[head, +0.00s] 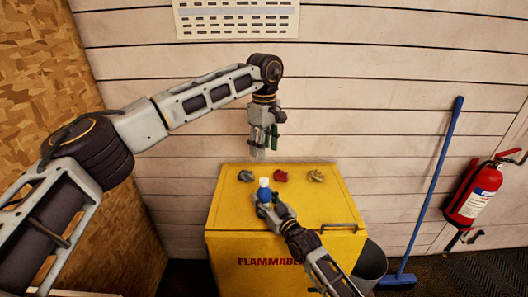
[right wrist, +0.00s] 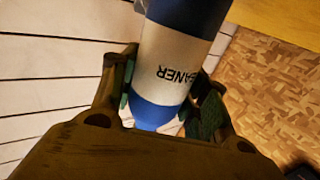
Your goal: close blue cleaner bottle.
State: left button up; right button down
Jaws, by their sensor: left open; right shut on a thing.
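The blue cleaner bottle (head: 264,194) stands on the yellow cabinet with a white top (head: 264,182) on it. In the right wrist view the bottle (right wrist: 172,60) is blue and white with the letters "ANER". My right gripper (head: 267,205) is shut on the bottle, its fingers on both sides of the lower part. My left gripper (head: 263,148) is open, pointing down above the back edge of the cabinet, higher than the bottle and apart from it. Whether the white top is a fitted cap is too small to tell.
The yellow cabinet (head: 226,215) carries a grey crumpled rag (head: 246,176), a red one (head: 281,176) and a tan one (head: 316,176) behind the bottle. The cabinet's right top is clear.

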jog(key=c, duration=0.7)
grip_release()
jog(key=shift+s, duration=0.1)
jog(key=v, duration=1.1)
jog(key=shift+s+d, duration=0.2)
jog(key=shift+s, duration=0.15)
jog(key=shift+s+d, duration=0.1)
